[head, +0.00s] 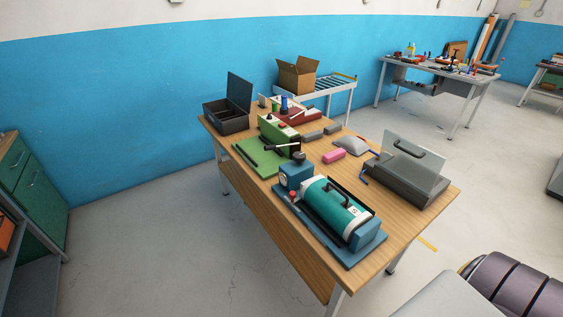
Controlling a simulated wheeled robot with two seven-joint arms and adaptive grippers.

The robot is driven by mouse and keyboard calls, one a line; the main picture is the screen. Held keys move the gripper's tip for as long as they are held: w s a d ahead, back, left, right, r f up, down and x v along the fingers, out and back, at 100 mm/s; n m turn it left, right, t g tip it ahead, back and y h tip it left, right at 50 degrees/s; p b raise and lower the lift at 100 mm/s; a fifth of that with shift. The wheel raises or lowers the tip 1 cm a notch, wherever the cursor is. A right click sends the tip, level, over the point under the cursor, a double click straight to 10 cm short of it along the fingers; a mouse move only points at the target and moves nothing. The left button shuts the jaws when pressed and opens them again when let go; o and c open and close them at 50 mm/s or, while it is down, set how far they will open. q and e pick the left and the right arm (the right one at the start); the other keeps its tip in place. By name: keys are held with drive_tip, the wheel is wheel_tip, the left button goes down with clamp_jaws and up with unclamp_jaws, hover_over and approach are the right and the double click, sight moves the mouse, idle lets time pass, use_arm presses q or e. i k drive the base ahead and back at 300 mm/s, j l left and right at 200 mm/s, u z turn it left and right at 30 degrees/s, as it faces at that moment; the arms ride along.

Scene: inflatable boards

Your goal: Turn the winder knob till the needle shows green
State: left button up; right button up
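A wooden workbench (405,229) in the head view holds several devices. At its near end a teal cylinder (335,208) with a black handle and a small white label lies on a blue base (346,262). A blue box (289,178) stands at the base's left end, with a red part (293,194) near it. A round black knob (299,156) shows just behind this box. I cannot tell which part is the winder knob, and no needle or green mark is readable from here. Neither gripper is in view.
The floor (155,240) left of the bench is clear. A green cabinet (42,196) stands far left.

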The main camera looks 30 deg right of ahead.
sight(298, 157)
drive_tip(key=z, duration=1.15)
